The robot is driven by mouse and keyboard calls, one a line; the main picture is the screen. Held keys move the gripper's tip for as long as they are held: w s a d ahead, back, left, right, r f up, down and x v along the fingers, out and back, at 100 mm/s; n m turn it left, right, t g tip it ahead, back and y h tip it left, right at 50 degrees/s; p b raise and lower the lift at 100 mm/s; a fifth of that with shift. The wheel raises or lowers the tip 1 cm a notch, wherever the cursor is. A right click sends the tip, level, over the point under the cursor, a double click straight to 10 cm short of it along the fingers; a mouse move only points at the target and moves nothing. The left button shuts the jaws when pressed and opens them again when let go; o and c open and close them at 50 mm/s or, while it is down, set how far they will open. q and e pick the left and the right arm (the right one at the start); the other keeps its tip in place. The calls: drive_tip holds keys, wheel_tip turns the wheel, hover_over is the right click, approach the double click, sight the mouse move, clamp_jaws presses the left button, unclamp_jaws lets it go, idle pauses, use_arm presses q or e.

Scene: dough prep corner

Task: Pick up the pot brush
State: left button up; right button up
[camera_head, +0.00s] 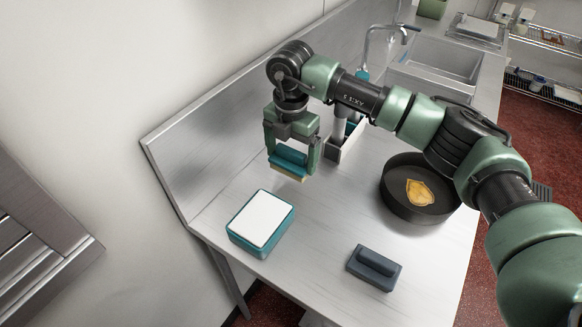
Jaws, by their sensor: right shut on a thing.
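My right gripper (291,163) hangs down over the left part of the steel counter. It is shut on a teal block-shaped brush with a yellowish underside (288,160), which looks like the pot brush. The brush is held level between the two fingers, apparently above the counter; the exact gap is hard to tell. A dark grey block with a raised handle (374,266) lies near the counter's front edge. My left gripper is not in view.
A teal box with a white top (261,220) stands at the counter's left front. A dark round pan (420,187) with a yellow-brown patch inside sits under my right arm. An open caddy (346,146) is behind the gripper. A sink (435,68) with a tap lies farther back.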

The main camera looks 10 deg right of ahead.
sight(291, 150)
wheel_tip(291, 150, up, 15)
drive_tip(key=b, duration=0.2)
drive_tip(key=shift+r+b, duration=0.2)
drive_tip(key=shift+b, duration=0.15)
